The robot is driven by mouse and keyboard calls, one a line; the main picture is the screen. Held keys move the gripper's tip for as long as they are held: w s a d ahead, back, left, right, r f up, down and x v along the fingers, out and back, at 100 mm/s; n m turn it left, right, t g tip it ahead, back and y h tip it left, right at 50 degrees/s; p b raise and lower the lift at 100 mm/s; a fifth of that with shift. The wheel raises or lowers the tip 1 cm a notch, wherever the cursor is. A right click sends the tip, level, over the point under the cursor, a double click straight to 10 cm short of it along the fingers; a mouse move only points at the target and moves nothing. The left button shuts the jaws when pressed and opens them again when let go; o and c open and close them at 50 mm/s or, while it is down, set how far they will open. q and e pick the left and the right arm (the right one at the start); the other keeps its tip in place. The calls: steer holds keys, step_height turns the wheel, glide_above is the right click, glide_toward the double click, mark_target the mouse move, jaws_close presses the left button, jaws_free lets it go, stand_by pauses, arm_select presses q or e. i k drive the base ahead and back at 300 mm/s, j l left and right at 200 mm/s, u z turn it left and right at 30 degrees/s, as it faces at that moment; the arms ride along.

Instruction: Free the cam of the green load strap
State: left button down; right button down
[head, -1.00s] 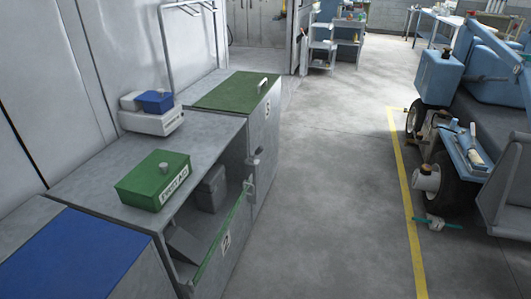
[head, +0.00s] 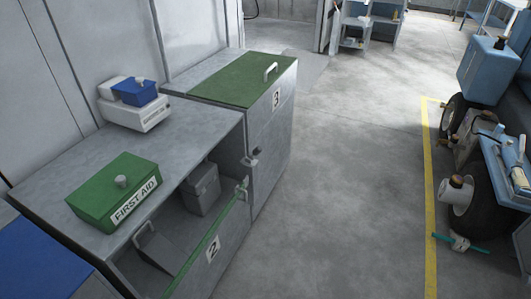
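A teal-green strip (head: 478,248) lies on the floor at the right, beside the wheel of a blue cart. A small pale grey piece (head: 459,241) sits on its left part; this looks like a strap with its cam, but it is too small to tell whether the cam is shut. Part of the strip is hidden behind the grey piece. Neither of my grippers is in view.
Cabinets stand at the left; cabinet 2 has its green-edged front (head: 212,246) tilted open. A green first aid box (head: 95,205) and white case (head: 134,112) sit on top. A blue cart (head: 487,70) stands right, past a yellow line (head: 429,190). The floor between is clear.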

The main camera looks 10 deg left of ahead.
mark_target(258, 149)
steer(key=i+l+u, duration=0.1)
steer(key=i+l, duration=0.7)
